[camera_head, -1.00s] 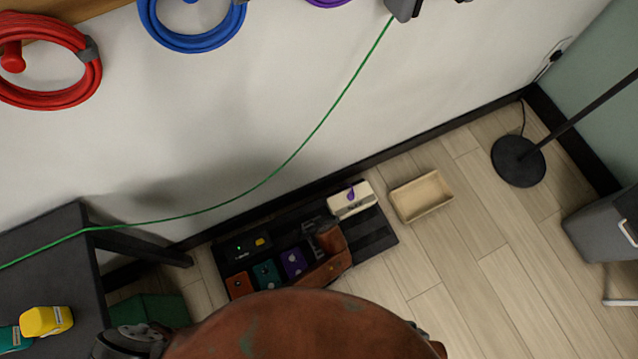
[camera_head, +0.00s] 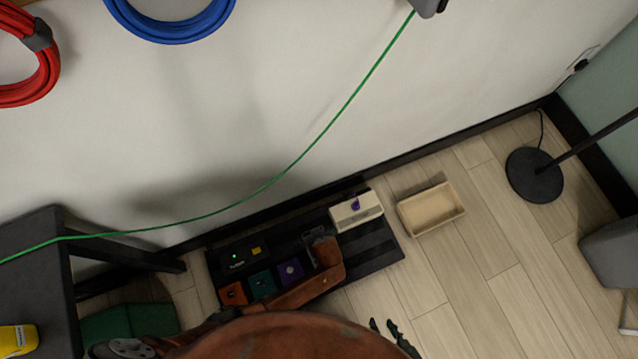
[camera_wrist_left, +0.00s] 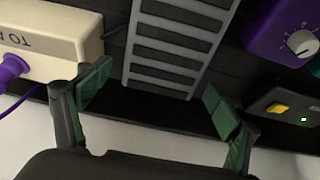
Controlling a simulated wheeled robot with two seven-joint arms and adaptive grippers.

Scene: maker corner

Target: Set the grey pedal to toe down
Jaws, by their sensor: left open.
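The grey pedal (camera_wrist_left: 175,45) has a ribbed light-grey treadle in the left wrist view. Its tilt is hard to tell. In the head view my left arm hides it. My left gripper (camera_wrist_left: 158,94) is open, its green-padded fingers apart near the pedal's lower end in the left wrist view, one to each side. No clear contact shows. In the head view the left gripper is over the pedalboard (camera_head: 378,248), between the purple and cream pedals. My right gripper (camera_head: 386,327) shows at the bottom of the head view, fingers apart, empty, over the floor.
The cream pedal (camera_head: 355,211) with a purple plug stands right of my left gripper. Purple (camera_head: 290,271), teal (camera_head: 262,284) and orange (camera_head: 233,293) pedals stand left of it. An empty tan tray (camera_head: 432,209) lies right of the board. A green cable (camera_head: 290,165) hangs across the wall.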

